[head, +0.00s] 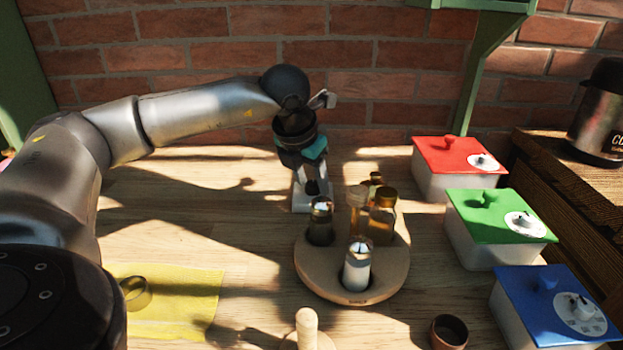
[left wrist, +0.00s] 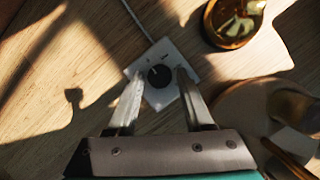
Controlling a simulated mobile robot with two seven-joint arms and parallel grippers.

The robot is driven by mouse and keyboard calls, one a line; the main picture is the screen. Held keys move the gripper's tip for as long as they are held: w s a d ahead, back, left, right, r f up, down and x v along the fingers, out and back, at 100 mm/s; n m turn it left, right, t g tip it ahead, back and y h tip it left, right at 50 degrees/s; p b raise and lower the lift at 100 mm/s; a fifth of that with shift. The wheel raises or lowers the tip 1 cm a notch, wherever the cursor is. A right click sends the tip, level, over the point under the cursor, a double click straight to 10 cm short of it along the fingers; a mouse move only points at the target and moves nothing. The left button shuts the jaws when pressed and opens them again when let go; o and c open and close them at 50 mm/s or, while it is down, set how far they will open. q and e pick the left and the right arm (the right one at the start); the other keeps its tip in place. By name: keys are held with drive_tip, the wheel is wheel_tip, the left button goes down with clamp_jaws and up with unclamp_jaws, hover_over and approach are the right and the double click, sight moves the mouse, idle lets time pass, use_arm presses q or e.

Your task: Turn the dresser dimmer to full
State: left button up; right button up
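The dimmer is a small white square plate (left wrist: 177,95) with a round black knob (left wrist: 158,75) on the table. It carries small dark marks and a white cord runs from its far side. In the head view the plate (head: 300,203) shows below my left gripper (head: 310,178), partly hidden by it. My left gripper (left wrist: 159,78) points down over the dimmer in the left wrist view. Its fingers are apart, one on each side of the knob, with a visible gap to it. Whether the fingertips touch the plate I cannot tell. My right gripper is not in view.
A round wooden rack (head: 385,283) with several bottles stands just right of the dimmer. Red (head: 457,153), green (head: 490,208) and blue (head: 535,290) lidded boxes with dials line the right. A yellow cloth (head: 195,300) lies front left, a brown cup (head: 449,332) in front. A brick wall (head: 220,55) stands behind.

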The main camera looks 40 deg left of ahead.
use_arm(q)
clamp_jaws()
